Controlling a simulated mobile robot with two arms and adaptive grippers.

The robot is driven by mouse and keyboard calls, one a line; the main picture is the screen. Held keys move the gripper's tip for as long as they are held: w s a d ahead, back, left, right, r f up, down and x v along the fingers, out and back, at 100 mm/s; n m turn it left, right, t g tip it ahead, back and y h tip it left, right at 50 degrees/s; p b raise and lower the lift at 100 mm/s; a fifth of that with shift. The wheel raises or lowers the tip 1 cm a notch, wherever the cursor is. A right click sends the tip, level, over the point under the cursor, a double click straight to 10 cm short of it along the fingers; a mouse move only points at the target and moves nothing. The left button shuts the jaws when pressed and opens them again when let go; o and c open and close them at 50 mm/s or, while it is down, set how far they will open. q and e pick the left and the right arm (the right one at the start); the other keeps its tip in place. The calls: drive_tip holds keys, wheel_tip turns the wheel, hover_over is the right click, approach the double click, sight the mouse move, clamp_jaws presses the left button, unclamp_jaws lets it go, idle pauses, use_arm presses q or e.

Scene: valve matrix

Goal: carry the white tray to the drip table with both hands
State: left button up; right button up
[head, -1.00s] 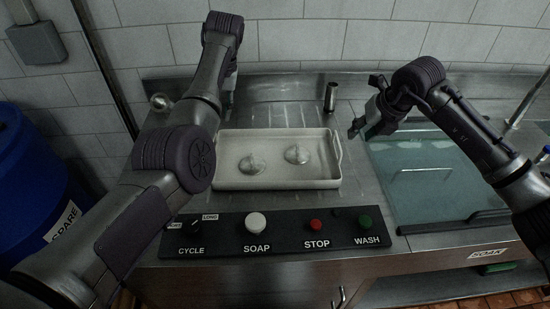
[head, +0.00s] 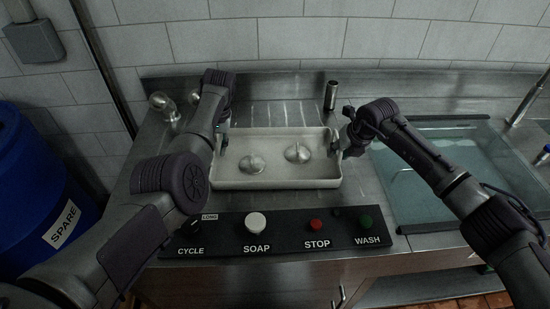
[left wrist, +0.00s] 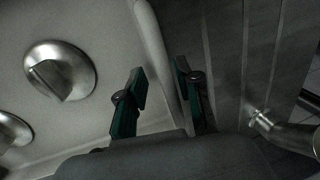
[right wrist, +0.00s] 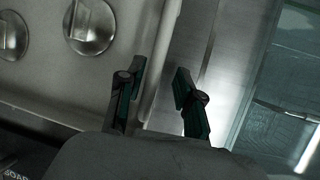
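The white tray (head: 276,184) lies level on the steel counter in the head view, with two round steel pieces (head: 253,163) (head: 297,152) in it. My left gripper (head: 219,140) is at its left end. In the left wrist view, its open fingers (left wrist: 160,98) stand on either side of the tray's end rim. My right gripper (head: 345,146) is at the right end; in the right wrist view its open fingers (right wrist: 158,98) straddle that rim, with gaps showing. No surface is labelled as the drip table, so I cannot tell which it is.
A control panel (head: 285,232) with a white SOAP knob (head: 256,222) and buttons runs in front of the tray. A glass-covered basin (head: 440,150) is at the right. A blue barrel (head: 35,185) is far left.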

use_arm(q)
drive_tip(key=shift+a, duration=0.1)
clamp_jaws()
use_arm(e)
clamp_jaws()
